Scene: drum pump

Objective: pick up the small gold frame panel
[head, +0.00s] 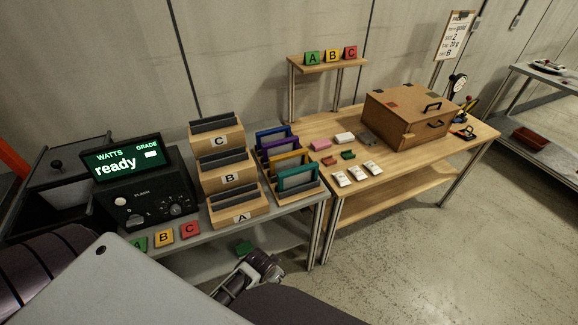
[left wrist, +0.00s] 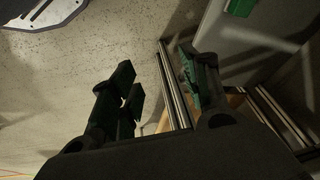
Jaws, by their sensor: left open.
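The gold frame panel (head: 289,157) stands upright in a wooden rack on the grey table, between a purple panel (head: 280,143) behind it and a teal panel (head: 298,177) in front. My left gripper (head: 243,275) is low in front of the grey table, below the rack and apart from the panel. In the left wrist view its two dark fingers (left wrist: 160,88) are spread with nothing visible between them. The gold panel cannot be made out for sure in that view. My right gripper is not in view.
Stepped trays C, B and A (head: 229,177) stand left of the rack, beside a meter (head: 146,200) reading "ready". A wooden table (head: 390,162) to the right holds a brown box (head: 405,117) and small packets. The table's metal legs (head: 318,238) are near my left gripper.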

